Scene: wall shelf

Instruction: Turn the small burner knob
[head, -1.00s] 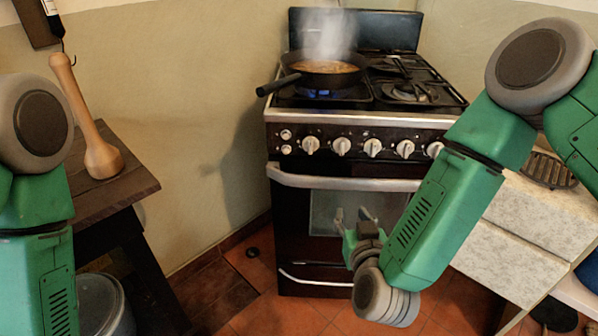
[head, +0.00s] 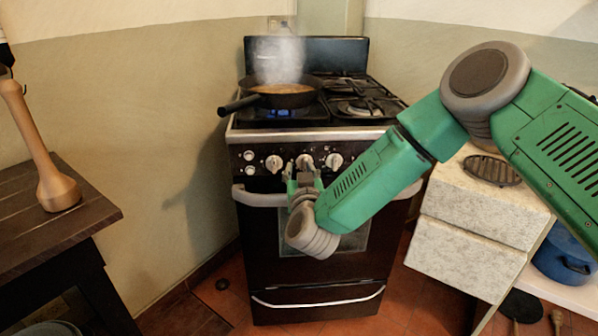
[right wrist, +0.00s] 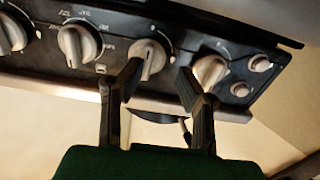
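The stove (head: 375,240) has a dark front panel with a row of light-coloured knobs. In the head view, a left knob (head: 273,163), a middle knob (head: 305,161) and another knob (head: 334,160) show. I cannot tell which knob is the small burner's. My right gripper (head: 303,172) is in front of the panel, just below the middle knob. In the right wrist view, its two fingers (right wrist: 159,77) are open and apart, with one knob (right wrist: 148,57) by the left fingertip and another knob (right wrist: 209,71) by the right. Contact is unclear. My left gripper is out of view.
A steaming pan (head: 285,96) sits over a blue flame, its handle pointing left. The oven handle (head: 262,199) runs below the panel. A wooden table (head: 85,215) with a pestle (head: 55,188) is at left. A pale counter (head: 480,215) stands at right.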

